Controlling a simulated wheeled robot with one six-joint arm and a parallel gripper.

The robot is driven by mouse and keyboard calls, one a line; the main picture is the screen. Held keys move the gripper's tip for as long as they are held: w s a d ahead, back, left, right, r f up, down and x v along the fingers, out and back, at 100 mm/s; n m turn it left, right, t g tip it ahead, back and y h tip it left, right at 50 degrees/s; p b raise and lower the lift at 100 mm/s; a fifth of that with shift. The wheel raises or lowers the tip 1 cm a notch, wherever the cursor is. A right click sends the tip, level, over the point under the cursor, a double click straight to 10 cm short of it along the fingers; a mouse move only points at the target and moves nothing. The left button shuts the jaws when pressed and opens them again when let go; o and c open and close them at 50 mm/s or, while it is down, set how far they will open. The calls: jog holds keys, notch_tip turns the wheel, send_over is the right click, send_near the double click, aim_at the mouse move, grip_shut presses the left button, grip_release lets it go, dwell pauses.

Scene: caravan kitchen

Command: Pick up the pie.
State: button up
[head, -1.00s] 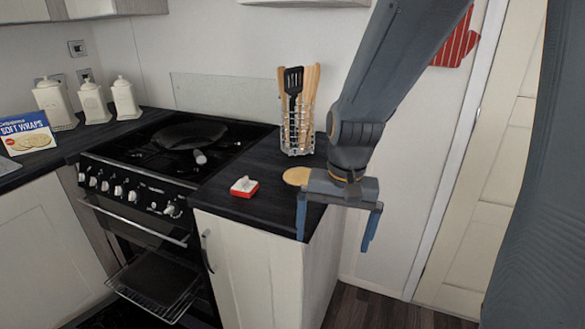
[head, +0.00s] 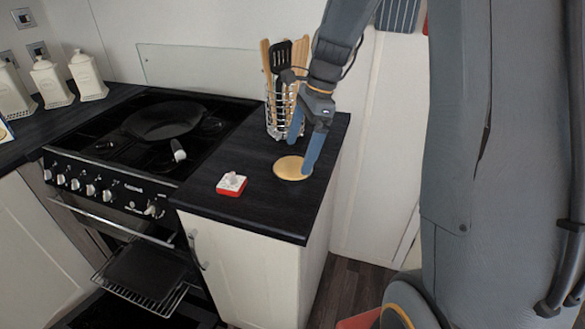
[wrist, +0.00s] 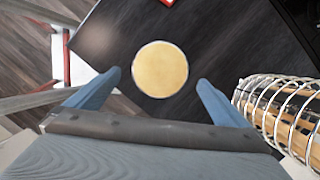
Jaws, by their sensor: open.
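The pie (head: 293,168) is a flat, round, golden disc lying on the dark counter, right of the stove. In the wrist view the pie (wrist: 160,69) lies just beyond the fingertips, centred between them, with a thin pale rim. My gripper (head: 303,156) hangs over the counter at the pie's back right edge, fingers pointing down. In the wrist view my gripper (wrist: 158,80) is open and empty, its blue fingers spread wider than the pie. I cannot tell the exact height of the fingertips above the counter.
A wire utensil holder (head: 277,122) stands behind the pie, close to one finger in the wrist view (wrist: 285,110). A small red and white timer-like object (head: 231,184) sits left of the pie. A pan (head: 164,120) is on the stove (head: 95,160). The counter's front is clear.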

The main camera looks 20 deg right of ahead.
aim_at(294, 165)
jog(key=p+x, duration=0.1)
jog(key=x, duration=0.4)
jog(key=shift+r, duration=0.1)
jog(key=c, duration=1.2)
